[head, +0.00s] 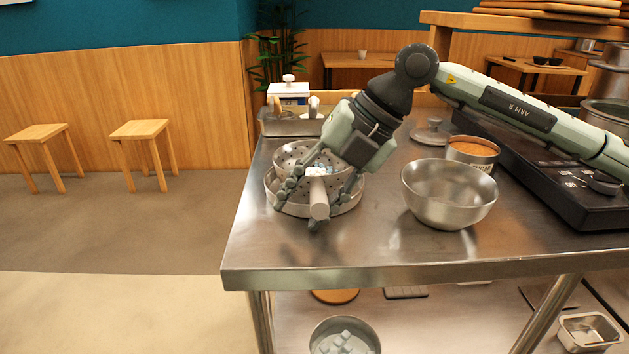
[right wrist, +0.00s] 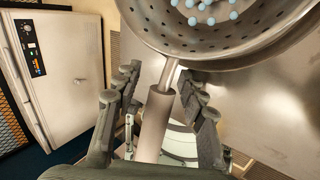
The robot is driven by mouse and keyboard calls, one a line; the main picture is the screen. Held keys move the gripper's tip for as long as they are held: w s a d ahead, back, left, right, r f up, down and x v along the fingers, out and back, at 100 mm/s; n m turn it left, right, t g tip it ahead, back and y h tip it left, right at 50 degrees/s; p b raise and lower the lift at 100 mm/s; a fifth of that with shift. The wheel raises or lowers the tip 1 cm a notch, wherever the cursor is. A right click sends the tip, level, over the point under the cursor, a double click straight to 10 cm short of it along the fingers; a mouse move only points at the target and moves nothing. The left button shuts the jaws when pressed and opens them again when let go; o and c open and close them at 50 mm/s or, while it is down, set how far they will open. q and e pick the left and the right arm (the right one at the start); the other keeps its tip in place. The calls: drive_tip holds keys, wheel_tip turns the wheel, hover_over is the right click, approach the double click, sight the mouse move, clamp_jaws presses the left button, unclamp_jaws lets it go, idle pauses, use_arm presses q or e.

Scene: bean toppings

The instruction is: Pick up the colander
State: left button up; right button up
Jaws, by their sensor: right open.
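The colander (head: 290,153) is a steel bowl with holes and a thick pale handle (head: 319,199). It sits on a round, shallow metal pan (head: 341,208) near the left side of the steel table. In the right wrist view the colander (right wrist: 262,45) shows at the top, with small pale-blue balls in it and its handle (right wrist: 155,124) pointing down. My right gripper (head: 297,215) comes from above and is open, with its fingers on either side of the handle. The right wrist view shows the handle between the fingers (right wrist: 161,88), with gaps visible. My left gripper is not seen.
A large empty steel bowl (head: 449,190) stands right of the colander, with an orange-filled container (head: 473,152) behind it. A metal tray (head: 290,125) with a white-lidded box is at the back left. The table's front edge (head: 400,272) is clear.

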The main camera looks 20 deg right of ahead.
drive_tip(key=shift+a+f, duration=0.15)
drive_tip(key=shift+f, duration=0.1)
clamp_jaws()
drive_tip(key=shift+r, duration=0.15)
idle(0.4)
drive_tip(key=shift+r, duration=0.55)
wheel_tip(320, 180, up, 3)
drive_tip(key=shift+w+f, duration=0.1)
use_arm(q)
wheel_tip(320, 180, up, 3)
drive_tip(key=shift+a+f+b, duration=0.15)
drive_tip(key=shift+b, duration=0.5)
use_arm(e)
drive_tip(key=s+a+r, duration=0.6)
drive_tip(key=a+r, duration=0.1)
drive_tip(key=a, duration=0.2)
drive_tip(key=shift+s+a, duration=0.25)
drive_tip(key=shift+a, duration=0.15)
